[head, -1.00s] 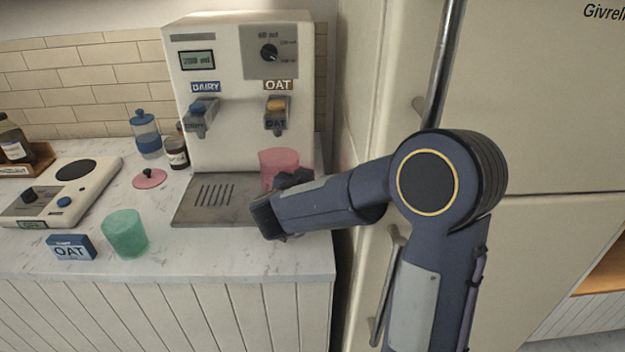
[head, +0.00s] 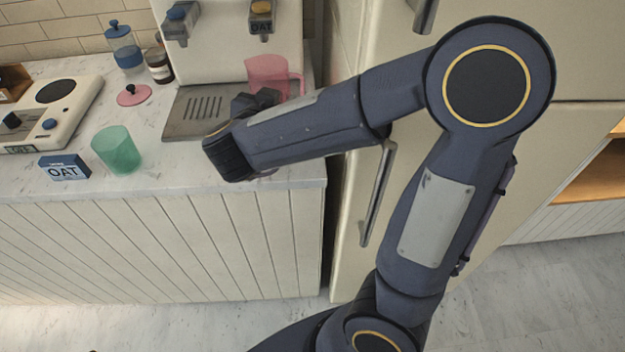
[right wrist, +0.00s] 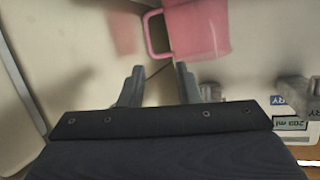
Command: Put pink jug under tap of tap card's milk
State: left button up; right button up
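The pink jug (head: 270,74) stands upright below the tap marked OAT (head: 262,17), at the right end of the drip tray (head: 178,118). Its handle shows on its right side. The tap card (head: 64,167) on the counter reads OAT. My right gripper (head: 262,102) is in front of the jug and hides its lower part. In the right wrist view its two fingers (right wrist: 158,72) are spread with nothing between them, and the jug (right wrist: 197,28) is beyond the fingertips, apart from them. My left gripper is not in view.
The other tap (head: 180,18) is to the left on the cream dispenser. A green cup (head: 116,150), a pink lid (head: 134,95), a scale (head: 62,103) and jars (head: 124,45) are on the counter. A cream fridge (head: 345,150) stands close at right.

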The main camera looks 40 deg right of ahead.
jog(key=s+a+r+n+t+y, duration=0.3)
jog(key=a+r+n+t+y, duration=0.25)
jog(key=y, duration=0.75)
jog(key=s+f+n+g, duration=0.2)
jog(key=s+f+g, duration=0.3)
jog(key=s, duration=0.5)
jog(key=s+a+f+n+g+y, duration=0.1)
jog(key=s+f+g, duration=0.3)
jog(key=s+f, duration=0.4)
jog(key=shift+s+f+n+g+y, duration=0.35)
jog(key=shift+s+n, duration=0.1)
jog(key=shift+s, duration=0.5)
jog(key=shift+a+r, duration=0.1)
jog(key=shift+r, duration=0.05)
notch_tip(320, 180, up, 5)
jog(key=p, duration=0.4)
jog(key=shift+p, duration=0.4)
